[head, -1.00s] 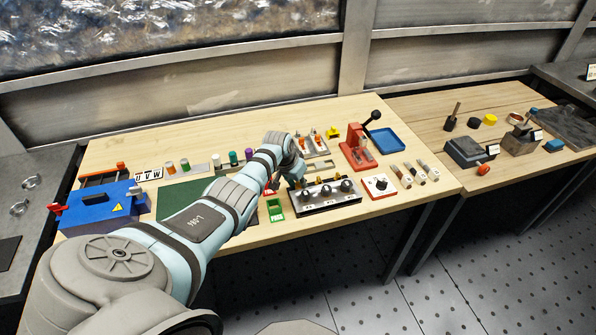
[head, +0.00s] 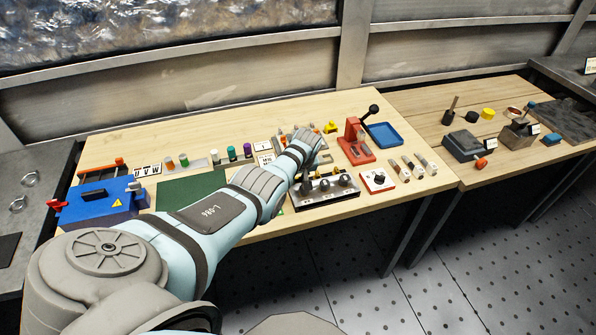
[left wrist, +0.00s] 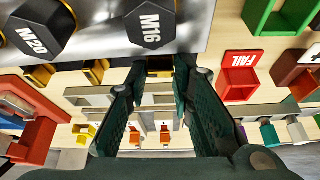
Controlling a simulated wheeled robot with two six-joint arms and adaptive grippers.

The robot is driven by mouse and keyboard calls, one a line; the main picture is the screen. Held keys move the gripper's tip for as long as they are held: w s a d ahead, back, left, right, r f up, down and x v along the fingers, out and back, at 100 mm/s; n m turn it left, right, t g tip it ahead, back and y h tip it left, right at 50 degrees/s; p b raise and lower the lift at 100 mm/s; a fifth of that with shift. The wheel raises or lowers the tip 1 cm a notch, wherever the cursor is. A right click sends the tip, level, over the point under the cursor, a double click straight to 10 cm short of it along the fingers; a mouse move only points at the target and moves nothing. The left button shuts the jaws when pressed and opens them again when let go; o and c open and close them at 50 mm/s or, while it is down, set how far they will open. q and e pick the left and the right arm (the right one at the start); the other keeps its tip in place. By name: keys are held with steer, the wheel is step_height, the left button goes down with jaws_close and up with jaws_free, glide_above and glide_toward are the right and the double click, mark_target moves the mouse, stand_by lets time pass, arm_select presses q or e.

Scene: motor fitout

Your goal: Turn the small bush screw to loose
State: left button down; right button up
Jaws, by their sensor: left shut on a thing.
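The metal bush block (head: 335,200) near the table's front edge carries several dark round heads with brass parts behind them. In the left wrist view, two dark hex heads read M20 (left wrist: 38,30) and M16 (left wrist: 150,20). My left gripper (head: 307,172) is over the left end of the block, mostly hidden by its own wrist. In the wrist view, my left gripper (left wrist: 160,72) has its fingertips either side of a small brass piece (left wrist: 159,66) just behind the M16 head, shut on it. Whether the brass turns cannot be told. My right gripper is not in view.
A blue box (head: 100,205) is at left. A red FAIL bin (left wrist: 240,75) is beside the block.

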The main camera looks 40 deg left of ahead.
arm_select(q)
steer(key=shift+n, duration=0.5)
steer(key=c, duration=1.4)
jaws_free()
steer(key=shift+w, duration=0.1)
